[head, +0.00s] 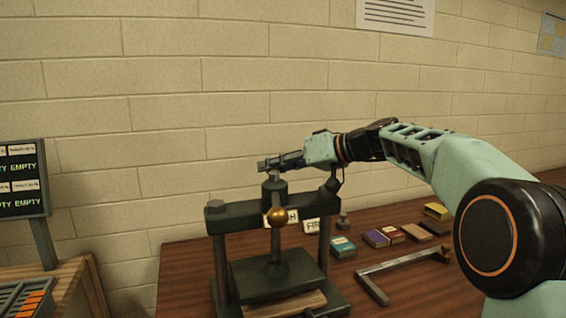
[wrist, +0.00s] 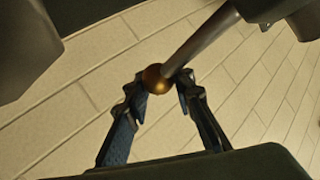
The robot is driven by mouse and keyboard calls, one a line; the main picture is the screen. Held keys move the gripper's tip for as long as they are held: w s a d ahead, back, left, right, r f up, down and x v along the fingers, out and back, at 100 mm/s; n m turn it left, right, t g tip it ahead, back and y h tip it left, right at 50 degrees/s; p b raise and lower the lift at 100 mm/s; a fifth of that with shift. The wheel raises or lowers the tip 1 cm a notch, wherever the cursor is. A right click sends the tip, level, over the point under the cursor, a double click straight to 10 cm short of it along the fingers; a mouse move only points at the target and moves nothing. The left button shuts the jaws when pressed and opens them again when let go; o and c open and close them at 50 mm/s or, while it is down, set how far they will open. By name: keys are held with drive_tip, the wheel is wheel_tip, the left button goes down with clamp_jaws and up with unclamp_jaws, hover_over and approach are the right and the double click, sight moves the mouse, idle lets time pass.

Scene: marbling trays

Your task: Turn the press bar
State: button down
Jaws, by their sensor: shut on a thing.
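The press (head: 236,222) is a dark frame with two posts, a crossbeam and a central screw, standing on the wooden table. The press bar runs through the screw head, and one brass ball end (head: 277,216) points toward the head camera. My gripper (head: 268,164) reaches in from the right, at the height of the screw's top and behind it. In the wrist view its two fingers (wrist: 163,85) are shut around a brass ball (wrist: 155,78) at the end of the bar's grey rod (wrist: 202,40). In the head view this held end is hidden behind the screw head.
Several small boxes (head: 376,238) and a grey angled bracket (head: 400,264) lie on the table right of the press. A display board (head: 22,180) stands at left above a rack (head: 25,298). A block wall (head: 180,110) is close behind.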

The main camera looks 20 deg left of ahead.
drive_tip(key=shift+s+a+f+n+g+p, duration=0.1)
drive_tip(key=shift+s+a+n+g+p, duration=0.2)
drive_tip(key=shift+a+n+g, duration=0.25)
drive_tip(key=c, duration=1.6)
unclamp_jaws()
drive_tip(key=shift+d, duration=0.1)
drive_tip(key=shift+d+r, duration=0.2)
drive_tip(key=shift+d, duration=0.1)
drive_tip(key=v, duration=1.1)
drive_tip(key=shift+s+d, duration=0.1)
